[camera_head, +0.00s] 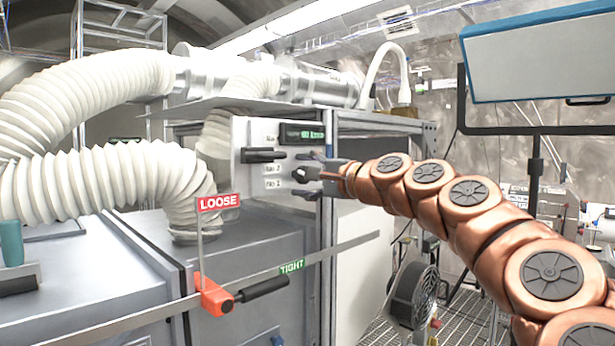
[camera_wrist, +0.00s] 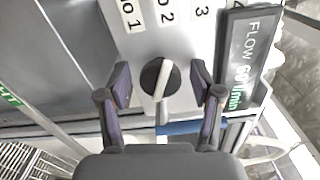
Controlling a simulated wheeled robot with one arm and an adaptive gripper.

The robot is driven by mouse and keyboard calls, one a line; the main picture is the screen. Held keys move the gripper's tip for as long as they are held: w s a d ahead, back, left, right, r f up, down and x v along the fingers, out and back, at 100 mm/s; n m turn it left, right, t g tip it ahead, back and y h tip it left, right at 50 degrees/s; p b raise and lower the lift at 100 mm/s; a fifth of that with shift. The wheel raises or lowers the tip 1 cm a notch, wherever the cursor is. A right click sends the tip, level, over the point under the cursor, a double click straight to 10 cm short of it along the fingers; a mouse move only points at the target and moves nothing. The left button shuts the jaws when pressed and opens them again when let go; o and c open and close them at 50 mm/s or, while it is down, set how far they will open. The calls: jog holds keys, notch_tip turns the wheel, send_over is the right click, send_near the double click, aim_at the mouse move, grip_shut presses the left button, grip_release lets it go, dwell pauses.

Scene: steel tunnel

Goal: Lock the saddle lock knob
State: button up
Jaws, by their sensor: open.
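The orange saddle (camera_head: 213,298) sits on a flat metal rail at the lower left of the head view. A black lock knob handle (camera_head: 262,289) sticks out from it to the right. A red LOOSE flag (camera_head: 218,202) stands above the saddle, and a green TIGHT label (camera_head: 291,267) is on the rail to its right. My gripper (camera_head: 312,175) is away from the saddle, up at the control panel. In the wrist view my open gripper (camera_wrist: 160,88) has its fingers on either side of a round black panel dial (camera_wrist: 152,76) with a pale bar. Contact cannot be told.
The control panel (camera_head: 243,187) carries numbered labels, a black lever (camera_head: 263,155) and a flow display (camera_head: 303,134). White ribbed hoses (camera_head: 100,182) arch at the left. The metal rail (camera_head: 345,246) runs below my gripper. A fan (camera_head: 413,295) stands at lower right.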

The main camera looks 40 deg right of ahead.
jog(key=s+d, duration=0.1)
jog(key=s, duration=1.1)
jog(key=shift+d, duration=0.35)
jog(key=shift+w+a, duration=0.1)
